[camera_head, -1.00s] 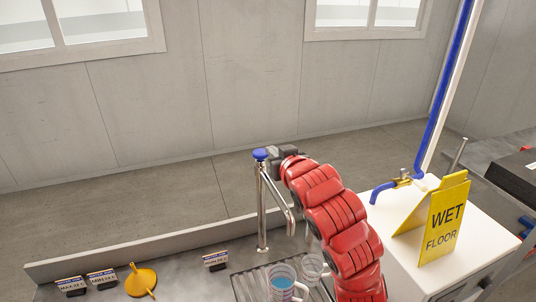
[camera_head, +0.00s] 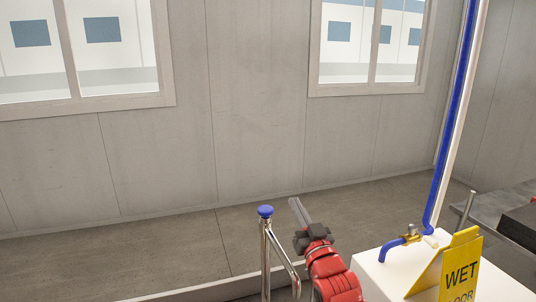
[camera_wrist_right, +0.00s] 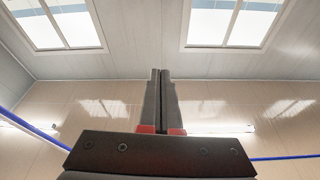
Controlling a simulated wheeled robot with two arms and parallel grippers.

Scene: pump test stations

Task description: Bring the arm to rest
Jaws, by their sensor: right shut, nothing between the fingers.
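My right arm is red and comes up from the bottom of the head view. Its gripper (camera_head: 299,211) points up and to the left, beside the blue-topped metal tap post, and its fingers lie together. In the right wrist view the two dark fingers of the right gripper (camera_wrist_right: 160,72) stand side by side with nothing between them. My left gripper is not in view.
A metal tap post (camera_head: 266,245) with a blue knob stands close left of the right gripper. To the right are a white cabinet (camera_head: 385,276), a yellow wet floor sign (camera_head: 460,272), and a blue pipe (camera_head: 449,140) with a brass valve. The space above is clear.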

